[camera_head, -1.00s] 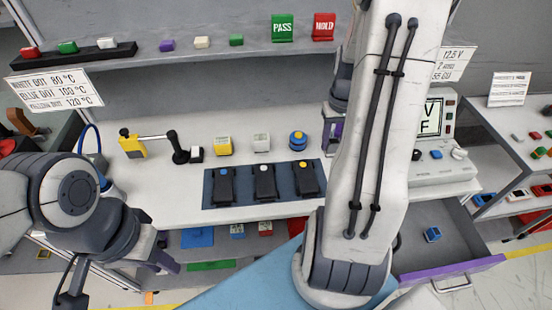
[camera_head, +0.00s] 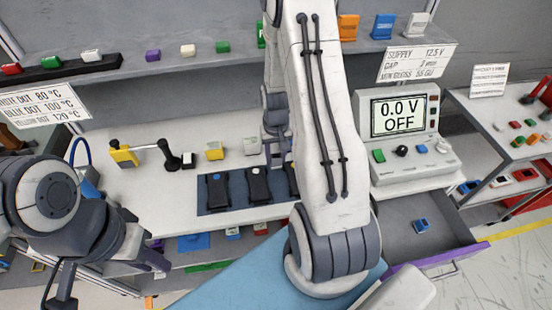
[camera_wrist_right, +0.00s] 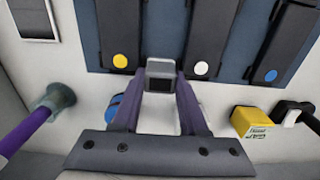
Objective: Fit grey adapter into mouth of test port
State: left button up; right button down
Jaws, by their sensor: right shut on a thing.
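The grey adapter (camera_wrist_right: 159,68) is held between the purple fingertips of my right gripper (camera_wrist_right: 161,78) in the right wrist view. It is above the bench by the near end of the phone-like black modules, close to the yellow-dot one. In the head view my right arm hides the adapter and most of that gripper. A grey-green cup-shaped end on a purple rod (camera_wrist_right: 56,98), at the left of the wrist view, may be the test port; it is apart from the adapter. My left gripper (camera_head: 152,262) hangs low at the left, its jaw opening unclear.
Black modules lie on a dark blue mat (camera_head: 206,206). A yellow block (camera_head: 214,150) and a white block (camera_head: 251,146) stand behind. The power supply (camera_head: 404,139) reads 0.0 V OFF. An open drawer (camera_head: 440,262) holds a blue item (camera_head: 421,225).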

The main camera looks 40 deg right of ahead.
notch_tip(320, 180, down, 2)
jog(key=shift+f, duration=0.2)
jog(key=shift+f, duration=0.1)
jog(key=shift+f, duration=0.15)
jog(key=shift+c, duration=2.2)
grip_release()
jog(key=shift+r, duration=0.2)
